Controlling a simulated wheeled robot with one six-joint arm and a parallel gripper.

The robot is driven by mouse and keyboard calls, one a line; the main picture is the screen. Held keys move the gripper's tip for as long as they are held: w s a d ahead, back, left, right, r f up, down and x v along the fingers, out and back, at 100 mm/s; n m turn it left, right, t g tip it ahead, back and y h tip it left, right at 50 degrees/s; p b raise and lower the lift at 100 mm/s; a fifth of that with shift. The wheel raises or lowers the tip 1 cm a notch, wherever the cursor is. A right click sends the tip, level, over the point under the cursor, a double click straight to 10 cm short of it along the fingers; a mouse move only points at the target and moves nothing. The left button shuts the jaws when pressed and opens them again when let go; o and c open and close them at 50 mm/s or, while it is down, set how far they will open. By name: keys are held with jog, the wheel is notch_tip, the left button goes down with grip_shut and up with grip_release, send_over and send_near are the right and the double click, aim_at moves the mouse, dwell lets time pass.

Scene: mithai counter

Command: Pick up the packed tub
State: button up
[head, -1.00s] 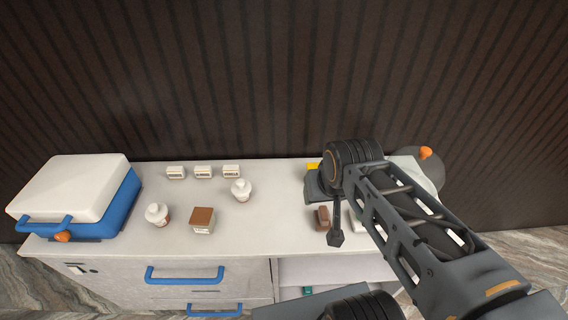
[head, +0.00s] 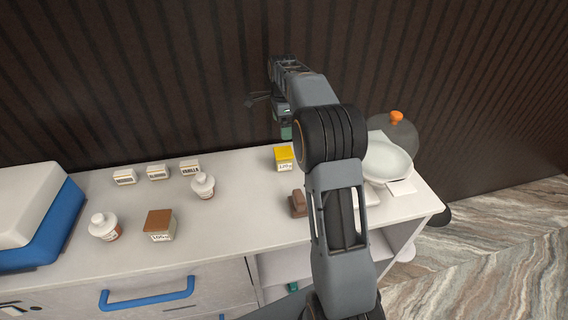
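A small square tub with a brown lid (head: 160,217) and a weight label on its front stands on the left part of the counter. A second small tub with a yellow lid (head: 284,153) and a printed label stands near the back of the counter, right of the middle. I cannot tell from the view which one is packed. My gripper (head: 285,130) is raised at the back, over or behind the yellow-lidded tub and apart from it in the picture. A small dark-green patch shows at its lower end. Its fingers are too small and hidden to read.
Two white bottles (head: 105,227) (head: 203,186) and several small name cards (head: 157,172) stand on the left half. A blue-and-white box (head: 38,215) fills the left end. Brown blocks (head: 298,203), a white bowl (head: 388,160) and a grey dome (head: 398,134) are near my arm.

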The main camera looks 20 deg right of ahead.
aim_at(283, 151)
jog(key=shift+m, duration=0.4)
jog(key=f, duration=0.8)
jog(key=shift+w+d+f, duration=0.35)
jog(key=shift+f, duration=0.05)
jog(key=shift+f+p, duration=0.3)
jog(key=shift+f, duration=2.8)
jog(key=c, duration=1)
jog(key=shift+c, duration=0.3)
jog(key=shift+r, duration=0.15)
